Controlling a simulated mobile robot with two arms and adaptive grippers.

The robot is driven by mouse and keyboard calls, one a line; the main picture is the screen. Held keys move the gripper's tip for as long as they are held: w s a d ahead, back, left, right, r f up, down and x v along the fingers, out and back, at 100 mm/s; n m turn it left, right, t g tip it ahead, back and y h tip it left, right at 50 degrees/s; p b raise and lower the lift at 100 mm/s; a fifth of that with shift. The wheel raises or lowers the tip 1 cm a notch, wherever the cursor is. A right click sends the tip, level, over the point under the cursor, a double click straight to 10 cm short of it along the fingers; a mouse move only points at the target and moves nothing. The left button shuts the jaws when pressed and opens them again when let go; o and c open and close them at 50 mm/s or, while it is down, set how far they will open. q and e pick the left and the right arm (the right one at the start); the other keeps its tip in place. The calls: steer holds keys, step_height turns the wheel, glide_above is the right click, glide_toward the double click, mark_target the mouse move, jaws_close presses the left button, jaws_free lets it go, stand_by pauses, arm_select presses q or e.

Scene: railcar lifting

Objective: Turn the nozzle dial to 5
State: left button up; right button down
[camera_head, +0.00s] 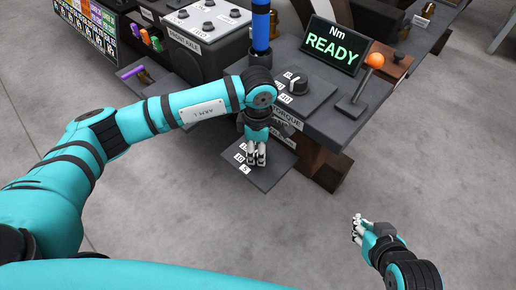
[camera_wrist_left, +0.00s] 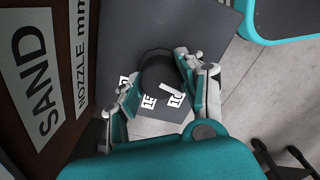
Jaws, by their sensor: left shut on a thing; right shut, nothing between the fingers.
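The nozzle dial (camera_wrist_left: 157,72) is a dark round knob with a white pointer mark, seen in the left wrist view on a dark plate (camera_head: 273,173). The pointer slants towards the label that looks like 10 (camera_wrist_left: 176,100). A 15 label (camera_wrist_left: 149,101) is beside it, and a third label (camera_wrist_left: 122,82) is partly hidden. In the head view a 5 label (camera_head: 244,169) shows near the plate's front corner. My left gripper (camera_head: 256,156) is shut on the dial, one finger at each side, hiding it in the head view. My right gripper (camera_head: 357,230) is shut and empty, over the floor.
A torque panel with another dial (camera_head: 298,84) stands just behind, with a READY screen (camera_head: 337,45) and an orange-knobbed lever (camera_head: 374,61). A blue upright rod (camera_head: 261,27) is near my left wrist. A SAND sign (camera_wrist_left: 37,87) is on the panel front. Floor at right is clear.

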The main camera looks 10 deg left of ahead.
arm_select(q)
steer(key=shift+n, duration=0.3)
steer(key=o, duration=1.1)
steer(key=shift+o, duration=0.2)
steer(key=shift+r, duration=0.1)
step_height(320, 180, up, 12)
